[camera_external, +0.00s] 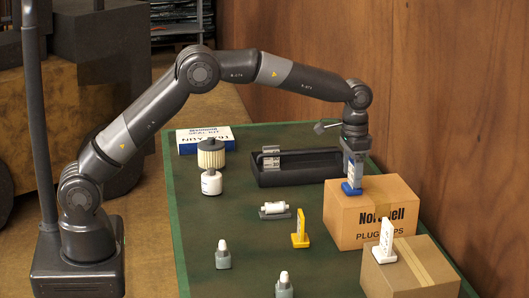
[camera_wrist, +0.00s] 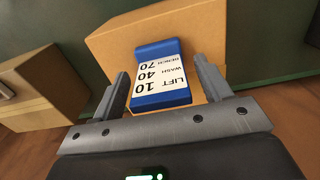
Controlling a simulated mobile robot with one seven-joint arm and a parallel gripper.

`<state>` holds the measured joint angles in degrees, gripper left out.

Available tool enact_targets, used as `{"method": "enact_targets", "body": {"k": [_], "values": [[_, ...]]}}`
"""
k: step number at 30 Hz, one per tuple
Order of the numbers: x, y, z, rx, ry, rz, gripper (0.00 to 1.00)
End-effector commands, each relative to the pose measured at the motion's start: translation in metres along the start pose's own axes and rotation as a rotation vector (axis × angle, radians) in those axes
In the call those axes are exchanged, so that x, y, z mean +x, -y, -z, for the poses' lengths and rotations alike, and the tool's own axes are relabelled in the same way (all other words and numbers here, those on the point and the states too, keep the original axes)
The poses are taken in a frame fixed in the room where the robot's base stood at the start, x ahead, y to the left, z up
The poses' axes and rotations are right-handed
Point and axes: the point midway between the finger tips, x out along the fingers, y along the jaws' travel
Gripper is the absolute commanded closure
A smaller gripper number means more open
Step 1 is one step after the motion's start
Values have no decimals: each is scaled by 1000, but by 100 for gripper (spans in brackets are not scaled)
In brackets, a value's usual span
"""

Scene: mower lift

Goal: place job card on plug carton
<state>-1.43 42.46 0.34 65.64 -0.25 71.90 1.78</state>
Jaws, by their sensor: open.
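The job card (camera_wrist: 161,80) is a white card in a blue holder, printed "LIFT 10, WASH 40, BENCH 70". In the external view its blue foot (camera_external: 351,188) is at the top of the plug carton (camera_external: 365,222), a brown box marked "Norwell" near the wooden wall. It looks upright and appears to rest on the carton. My gripper (camera_external: 354,148) is directly above the carton. In the wrist view its two fingers (camera_wrist: 162,78) are apart, one on each side of the card, with gaps visible. The carton (camera_wrist: 120,42) shows behind the card.
A second carton (camera_external: 420,275) stands in front, bearing a white stand (camera_external: 385,243). A yellow stand (camera_external: 300,238), a small white roll (camera_external: 274,210) and spark plugs (camera_external: 222,258) are on the green bench.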

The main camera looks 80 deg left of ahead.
Motion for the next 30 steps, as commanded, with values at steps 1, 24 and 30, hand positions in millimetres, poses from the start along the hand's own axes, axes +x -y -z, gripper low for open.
{"method": "enact_targets", "body": {"k": [1,24,30], "values": [[0,0,0,0,0,0,29],[-103,0,0,0,-3,0,29],[-121,0,0,0,-1,0,29]]}}
